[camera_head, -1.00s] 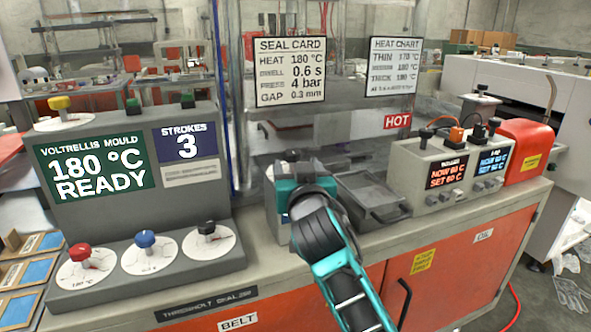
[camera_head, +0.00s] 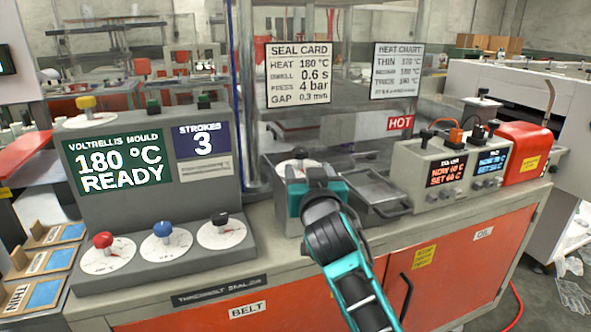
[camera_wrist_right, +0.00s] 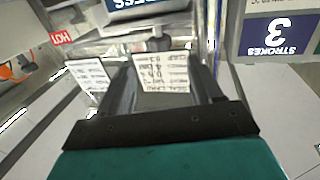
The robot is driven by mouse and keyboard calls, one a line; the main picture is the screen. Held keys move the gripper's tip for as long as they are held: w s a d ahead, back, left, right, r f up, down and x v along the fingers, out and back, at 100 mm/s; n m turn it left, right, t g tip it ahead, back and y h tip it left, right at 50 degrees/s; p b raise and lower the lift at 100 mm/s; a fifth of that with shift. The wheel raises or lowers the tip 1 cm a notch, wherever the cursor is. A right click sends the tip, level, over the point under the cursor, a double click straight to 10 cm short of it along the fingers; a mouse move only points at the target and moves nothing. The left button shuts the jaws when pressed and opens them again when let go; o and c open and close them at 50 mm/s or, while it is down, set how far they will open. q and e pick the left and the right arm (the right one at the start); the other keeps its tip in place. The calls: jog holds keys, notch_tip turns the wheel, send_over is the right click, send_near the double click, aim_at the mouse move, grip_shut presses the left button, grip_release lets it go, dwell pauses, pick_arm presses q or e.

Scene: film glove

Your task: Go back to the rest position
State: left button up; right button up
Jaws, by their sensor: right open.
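My right gripper (camera_head: 316,188) is in the middle of the head view, its teal body over the bench in front of a small grey box with a white dial (camera_head: 298,169). Its fingertips are hidden there. In the right wrist view its two dark fingers (camera_wrist_right: 162,78) stand apart with nothing held between them. The seal card (camera_wrist_right: 164,72) shows beyond the gap, upside down. My left gripper is in neither view.
A grey console (camera_head: 150,230) with dials and a "180 °C READY" screen stands left of my right arm. A grey tray (camera_head: 370,192) and a heater unit (camera_head: 445,178) stand to the right. The seal card (camera_head: 299,75) hangs on a clear panel behind.

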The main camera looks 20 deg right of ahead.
jog(key=s+a+f+n+g+y, duration=0.1)
jog(key=s+f+g, duration=0.1)
jog(key=s+f, duration=0.5)
jog(key=s+f+n+g+y+p, duration=0.15)
jog(key=s+f, duration=0.25)
jog(key=f, duration=0.6)
jog(key=s+a+f+n+g+y+b, duration=0.1)
jog(key=s+f+n+y, duration=0.1)
jog(key=s+f, duration=0.5)
jog(key=s+f+g, duration=0.2)
jog(key=s+f, duration=0.7)
jog(key=s, duration=0.1)
jog(key=shift+d+y+p, duration=0.15)
jog(key=shift+y+p, duration=0.2)
jog(key=shift+p, duration=0.05)
jog(key=shift+g, duration=0.25)
jog(key=shift+c, duration=0.3)
